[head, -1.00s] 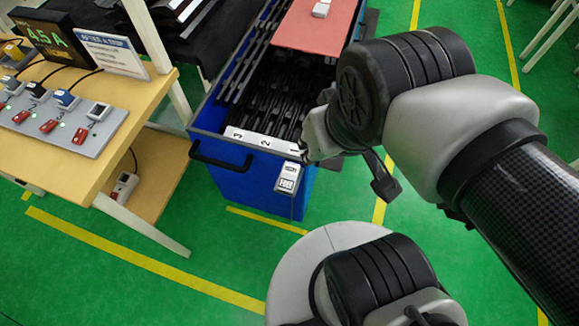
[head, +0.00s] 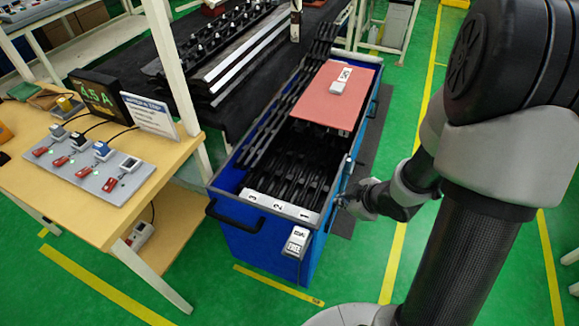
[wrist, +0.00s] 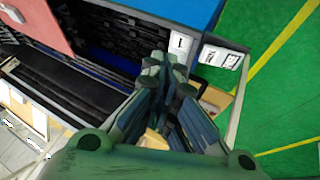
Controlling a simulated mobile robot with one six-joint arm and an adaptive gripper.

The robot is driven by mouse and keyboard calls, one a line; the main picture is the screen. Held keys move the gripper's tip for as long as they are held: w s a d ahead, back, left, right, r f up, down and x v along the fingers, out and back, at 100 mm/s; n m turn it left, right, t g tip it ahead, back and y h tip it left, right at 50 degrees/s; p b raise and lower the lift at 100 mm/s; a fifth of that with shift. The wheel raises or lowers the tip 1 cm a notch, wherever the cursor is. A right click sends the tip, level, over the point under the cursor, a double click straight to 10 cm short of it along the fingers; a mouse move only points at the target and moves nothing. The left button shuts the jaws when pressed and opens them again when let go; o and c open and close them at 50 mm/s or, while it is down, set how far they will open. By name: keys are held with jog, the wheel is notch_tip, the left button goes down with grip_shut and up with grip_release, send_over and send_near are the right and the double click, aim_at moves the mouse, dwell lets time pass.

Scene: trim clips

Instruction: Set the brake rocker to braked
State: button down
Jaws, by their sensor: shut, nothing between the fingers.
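The brake rocker (head: 297,241) is a small grey-white unit on the near right corner of the blue cart (head: 240,243). Its lower face reads FREE in the head view. It also shows in the wrist view, as a pale labelled box (wrist: 220,57) right of the fingertips. My gripper (head: 345,200) is just right of the cart's near right corner, apart from the rocker in the picture. In the wrist view my gripper's fingers (wrist: 166,62) are together and empty, near the strip's label 1. Their exact height above the rocker is hard to tell.
The cart holds black trim parts, with a red board (head: 335,95) on top. A black handle (head: 232,220) sticks out at its near left. A wooden table (head: 95,215) with switches and a 4.5 A display stands left. Green floor is free in front and right.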

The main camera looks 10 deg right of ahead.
jog(key=s+a+f+n+y, duration=0.1)
jog(key=s+a+f+y, duration=0.3)
jog(key=a+y, duration=0.1)
jog(key=shift+s+a+f+n+p, duration=0.25)
jog(key=shift+a+n+p, duration=0.2)
jog(key=shift+a, duration=0.15)
jog(key=shift+w, duration=0.1)
jog(key=b, duration=0.4)
send_over(303, 237)
jog(key=s, duration=0.1)
jog(key=f, duration=0.7)
jog(key=shift+a+f, duration=0.1)
jog(key=shift+a, duration=0.3)
jog(key=shift+w+d+f+b, duration=0.15)
jog(key=shift+f+b, duration=0.2)
jog(key=shift+f, duration=0.3)
jog(key=shift+w+f+b, duration=0.15)
jog(key=shift+f+b, duration=0.15)
jog(key=shift+f, duration=0.3)
jog(key=shift+w+d+f, duration=0.1)
jog(key=shift+w+f, duration=0.05)
jog(key=shift+f, duration=0.45)
jog(key=shift+d, duration=0.1)
